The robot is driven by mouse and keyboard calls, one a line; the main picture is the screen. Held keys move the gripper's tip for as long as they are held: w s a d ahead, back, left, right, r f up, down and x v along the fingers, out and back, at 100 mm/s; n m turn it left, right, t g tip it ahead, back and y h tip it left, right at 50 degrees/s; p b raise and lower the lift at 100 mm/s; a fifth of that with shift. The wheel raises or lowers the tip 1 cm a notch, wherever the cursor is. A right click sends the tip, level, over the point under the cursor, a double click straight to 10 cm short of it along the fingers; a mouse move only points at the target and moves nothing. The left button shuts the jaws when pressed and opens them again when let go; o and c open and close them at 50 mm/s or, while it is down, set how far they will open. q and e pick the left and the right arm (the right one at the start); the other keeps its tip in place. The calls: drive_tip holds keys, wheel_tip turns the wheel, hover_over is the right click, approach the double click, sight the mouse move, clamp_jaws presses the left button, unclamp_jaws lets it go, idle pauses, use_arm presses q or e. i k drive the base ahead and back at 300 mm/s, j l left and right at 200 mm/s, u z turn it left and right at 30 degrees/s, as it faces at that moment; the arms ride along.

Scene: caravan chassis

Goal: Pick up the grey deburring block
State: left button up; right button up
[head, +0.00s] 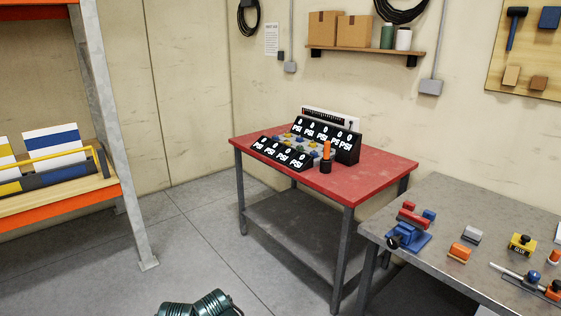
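A small grey block (472,236) lies on the grey metal workbench (440,205) at the right of the head view. It looks like the deburring block, with a paler top and a darker lower part. Nothing is seen touching the grey block.
A blue and red vise (407,233) stands left of the block. A yellow and black item (521,244) and several tools lie to its right. A red-topped table (370,180) with black PSI-marked units stands behind left. Grey floor (190,215) is open at the left.

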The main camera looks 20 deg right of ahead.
sight(473, 235)
drive_tip(key=i+z, duration=0.4)
drive_tip(key=i+j+z, duration=0.15)
drive_tip(key=i+z, duration=0.25)
drive_tip(key=i+j+z, duration=0.2)
drive_tip(key=z, duration=0.15)
drive_tip(key=i+j+z, duration=0.2)
drive_tip(key=z, duration=0.2)
drive_tip(key=i+j+z, duration=0.6)
drive_tip(key=j+z, duration=0.25)
drive_tip(key=l, duration=0.1)
